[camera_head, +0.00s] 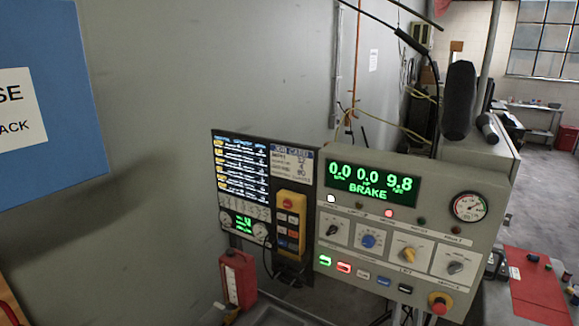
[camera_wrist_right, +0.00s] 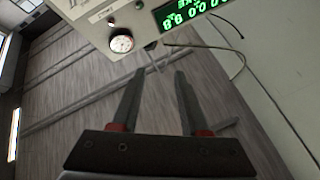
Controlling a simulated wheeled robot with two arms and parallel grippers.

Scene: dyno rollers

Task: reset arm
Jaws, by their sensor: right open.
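My right gripper (camera_wrist_right: 158,72) shows in the right wrist view with its two dark fingers apart and nothing between them. The control panel (camera_wrist_right: 98,28), with its green display and round gauge, appears upside down beyond the fingertips, and the fingers do not touch it. In the head view the same grey control panel (camera_head: 325,202) stands at the lower right, its display reading 0.0, 0.0, 9.8 and BRAKE. I cannot make out the right gripper's fingers in the head view. My left gripper shows in neither view.
A dark rounded shape (camera_head: 459,100) stands above the panel. A red mat (camera_head: 538,288) lies at right. A grey wall (camera_head: 200,70) fills the left; open floor is behind right.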

